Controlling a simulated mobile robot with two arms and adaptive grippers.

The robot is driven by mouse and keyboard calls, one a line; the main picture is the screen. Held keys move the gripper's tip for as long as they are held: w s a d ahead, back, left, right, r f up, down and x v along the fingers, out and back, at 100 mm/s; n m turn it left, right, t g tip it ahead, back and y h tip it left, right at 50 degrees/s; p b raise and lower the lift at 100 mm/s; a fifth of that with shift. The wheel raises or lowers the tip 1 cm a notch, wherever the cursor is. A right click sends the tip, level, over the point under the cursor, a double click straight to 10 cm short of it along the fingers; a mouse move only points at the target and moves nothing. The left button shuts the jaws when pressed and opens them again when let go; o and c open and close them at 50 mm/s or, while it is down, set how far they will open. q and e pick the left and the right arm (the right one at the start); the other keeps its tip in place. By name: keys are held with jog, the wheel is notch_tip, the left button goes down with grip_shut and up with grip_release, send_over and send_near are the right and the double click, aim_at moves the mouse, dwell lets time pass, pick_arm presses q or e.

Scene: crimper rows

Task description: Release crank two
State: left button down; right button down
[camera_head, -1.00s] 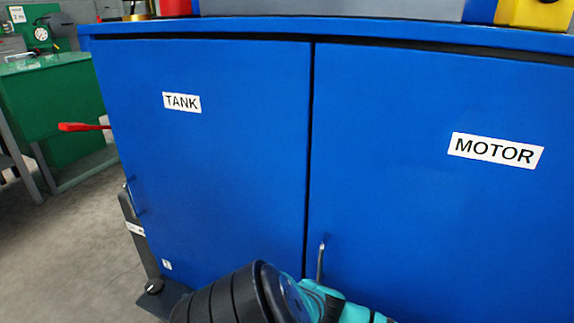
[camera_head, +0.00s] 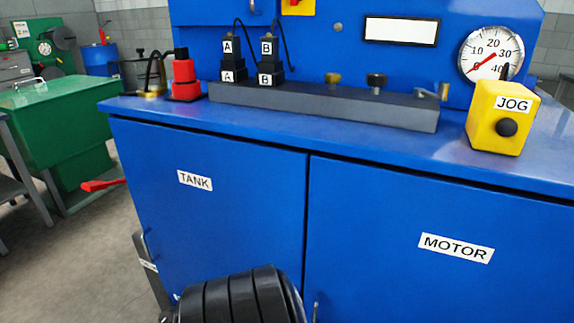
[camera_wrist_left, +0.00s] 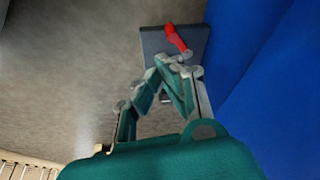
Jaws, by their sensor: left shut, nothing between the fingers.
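A red crank handle (camera_head: 103,184) sticks out to the left from the side of the blue cabinet in the head view. A red handle (camera_wrist_left: 177,40) on a short grey stem also shows in the left wrist view, above a dark grey plate. My left gripper (camera_wrist_left: 178,62) is shut and empty, its teal fingers converging close to the lower end of that stem. I cannot tell whether they touch it. The left gripper is out of the head view, and the right gripper shows in neither view. No number is readable on the crank.
The blue cabinet's TANK door (camera_head: 225,225) and MOTOR door (camera_head: 430,210) are closed. On top stand a yellow JOG box (camera_head: 500,115), a grey manifold (camera_head: 330,105) and a red fitting (camera_head: 185,78).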

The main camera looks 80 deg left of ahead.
pick_arm(q)
jog(key=s+a+r+n+g+y+p, duration=0.1)
jog(key=s+p, duration=1.5)
jog(key=s, duration=1.6)
jog(key=shift+s+a+r+n+g, duration=0.3)
jog(key=shift+n+g, duration=0.2)
jog(key=shift+g, duration=0.2)
